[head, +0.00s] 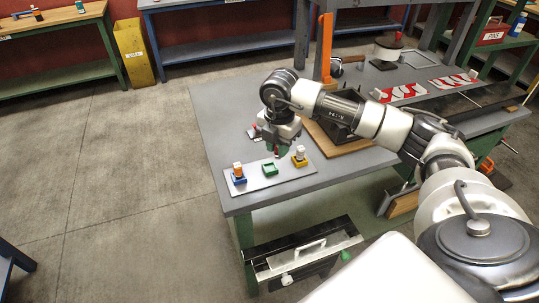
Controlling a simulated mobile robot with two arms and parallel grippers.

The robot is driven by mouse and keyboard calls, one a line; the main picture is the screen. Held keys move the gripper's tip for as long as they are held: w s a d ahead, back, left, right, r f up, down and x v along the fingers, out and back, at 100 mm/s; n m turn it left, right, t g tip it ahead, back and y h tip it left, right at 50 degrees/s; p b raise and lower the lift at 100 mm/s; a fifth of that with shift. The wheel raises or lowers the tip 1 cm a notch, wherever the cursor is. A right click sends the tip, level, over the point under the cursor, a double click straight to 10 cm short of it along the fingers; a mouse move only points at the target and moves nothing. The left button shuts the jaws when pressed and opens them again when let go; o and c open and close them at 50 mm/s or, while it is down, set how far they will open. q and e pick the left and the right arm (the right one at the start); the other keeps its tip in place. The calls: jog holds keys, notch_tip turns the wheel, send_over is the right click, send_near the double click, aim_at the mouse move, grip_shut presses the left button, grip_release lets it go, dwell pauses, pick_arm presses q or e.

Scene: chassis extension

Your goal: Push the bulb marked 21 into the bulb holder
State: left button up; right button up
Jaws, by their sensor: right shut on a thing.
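My right gripper (277,148) comes in from the right and points down over the grey board (255,183) at the table's front left corner. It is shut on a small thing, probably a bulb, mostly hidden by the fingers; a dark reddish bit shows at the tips. A green holder (269,171) sits on the board just below the gripper and looks empty. A blue holder (239,180) on the left has an orange and white bulb (237,169) in it. A yellow holder (299,162) on the right has a white bulb (301,151). No number 21 is readable. My left gripper is out of view.
The grey table (225,120) also bears an orange post (324,48) on a wooden base and red and white panels (403,93) farther back. A black tray (305,247) is below the front edge. The floor at left is clear.

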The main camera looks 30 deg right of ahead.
jog(key=s+d+r+b, duration=0.1)
jog(key=s+d+r, duration=0.3)
jog(key=s, duration=0.4)
jog(key=shift+d+r+b, duration=0.35)
jog(key=shift+d+r, duration=0.05)
jog(key=shift+r, duration=0.4)
